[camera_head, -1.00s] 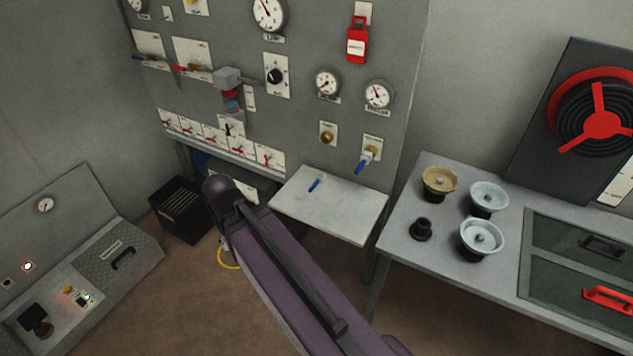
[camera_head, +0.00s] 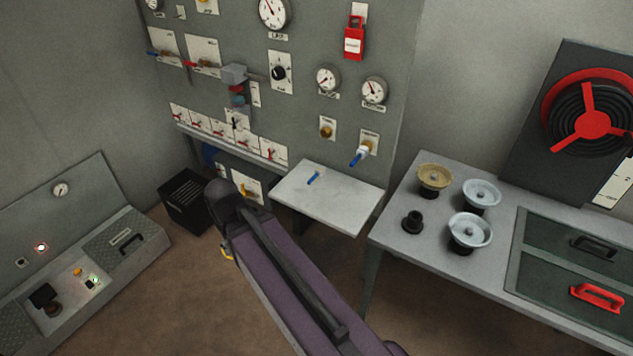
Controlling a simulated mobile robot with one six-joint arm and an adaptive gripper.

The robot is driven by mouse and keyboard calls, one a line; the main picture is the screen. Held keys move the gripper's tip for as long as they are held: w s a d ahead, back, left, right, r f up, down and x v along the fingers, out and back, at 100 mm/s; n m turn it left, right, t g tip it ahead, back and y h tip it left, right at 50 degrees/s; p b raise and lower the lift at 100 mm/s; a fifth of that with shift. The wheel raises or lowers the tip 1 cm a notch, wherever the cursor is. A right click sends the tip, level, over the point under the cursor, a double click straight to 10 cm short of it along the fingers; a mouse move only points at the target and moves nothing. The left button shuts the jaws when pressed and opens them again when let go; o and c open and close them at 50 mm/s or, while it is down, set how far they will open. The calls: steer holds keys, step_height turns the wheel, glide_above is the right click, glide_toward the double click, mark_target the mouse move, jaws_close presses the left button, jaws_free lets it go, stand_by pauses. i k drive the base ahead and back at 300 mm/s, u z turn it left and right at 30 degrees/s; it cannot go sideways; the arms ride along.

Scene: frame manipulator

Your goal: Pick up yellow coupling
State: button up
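A yellow-tan round coupling (camera_head: 435,178) sits on the grey table (camera_head: 395,238) at the right, near its back left corner. Two pale blue-white couplings, one farther back (camera_head: 481,195) and one nearer (camera_head: 470,232), stand to its right and front. A small black fitting (camera_head: 412,222) stands in front of it. All are apart from each other. My arm's purple and dark links cross the lower middle of the view, left of the table. My gripper itself does not show.
A white shelf (camera_head: 335,205) juts from the instrument panel (camera_head: 300,45) left of the table. A black crate (camera_head: 188,202) and sloped console (camera_head: 75,250) stand at the left. Dark green lids (camera_head: 575,250) and a red-spoked wheel (camera_head: 588,115) are at the right. Brown floor is open between.

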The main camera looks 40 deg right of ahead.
mark_target(320, 170)
steer(key=u, duration=0.1)
steer(key=k, duration=1.3)
steer(key=z, duration=1.05)
steer(key=i, duration=1.25)
steer(key=z, duration=0.05)
